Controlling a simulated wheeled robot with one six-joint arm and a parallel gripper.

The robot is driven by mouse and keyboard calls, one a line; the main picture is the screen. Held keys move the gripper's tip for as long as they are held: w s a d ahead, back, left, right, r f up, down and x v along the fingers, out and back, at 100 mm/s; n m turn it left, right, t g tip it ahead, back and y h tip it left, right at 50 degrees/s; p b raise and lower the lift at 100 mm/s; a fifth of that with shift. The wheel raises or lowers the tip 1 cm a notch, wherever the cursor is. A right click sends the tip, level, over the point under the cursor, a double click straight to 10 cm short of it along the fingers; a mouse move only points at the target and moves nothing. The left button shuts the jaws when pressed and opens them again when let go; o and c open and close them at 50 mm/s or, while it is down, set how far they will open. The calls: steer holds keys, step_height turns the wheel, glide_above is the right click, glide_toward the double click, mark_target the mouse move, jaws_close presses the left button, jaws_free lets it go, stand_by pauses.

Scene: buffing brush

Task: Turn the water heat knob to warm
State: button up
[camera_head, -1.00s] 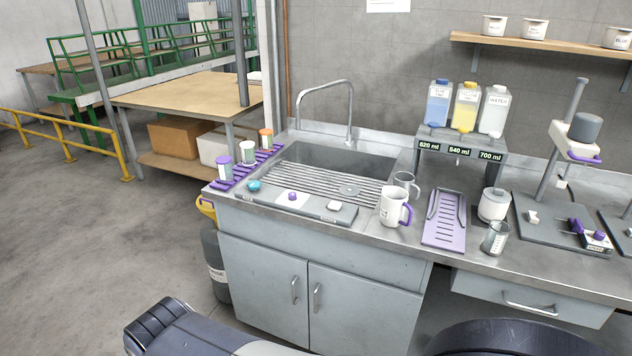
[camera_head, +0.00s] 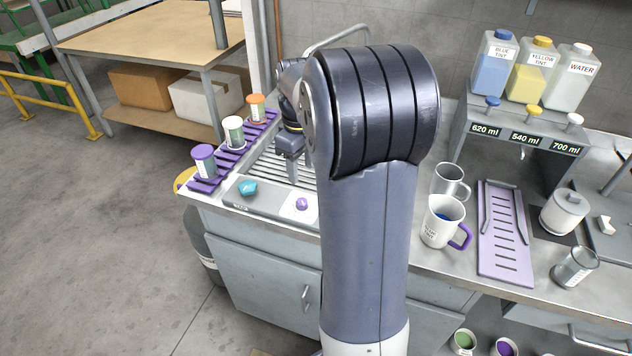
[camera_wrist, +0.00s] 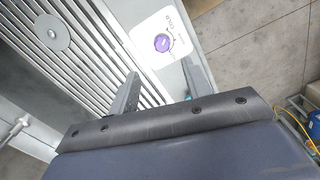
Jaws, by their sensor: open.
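The purple knob (camera_head: 301,203) sits on a white plate on the grey panel along the sink's front edge. In the wrist view the purple knob (camera_wrist: 162,43) shows in the middle of a dial marked COLD; its exact setting is too small to tell. My gripper (camera_head: 291,180) hangs over the sink's slatted rack, behind and left of the knob, apart from it. In the wrist view its two fingers (camera_wrist: 160,70) are spread, empty, with the knob a little beyond their tips.
A teal knob (camera_head: 247,187) sits left on the same panel. A purple rack (camera_head: 225,160) with several capped containers stands at the left.

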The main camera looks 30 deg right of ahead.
mark_target(302, 200)
step_height(302, 200, down, 10)
steer(key=shift+s+a+f, duration=0.1)
steer(key=shift+a, duration=0.05)
steer(key=shift+c, duration=0.4)
steer(key=c, duration=0.9)
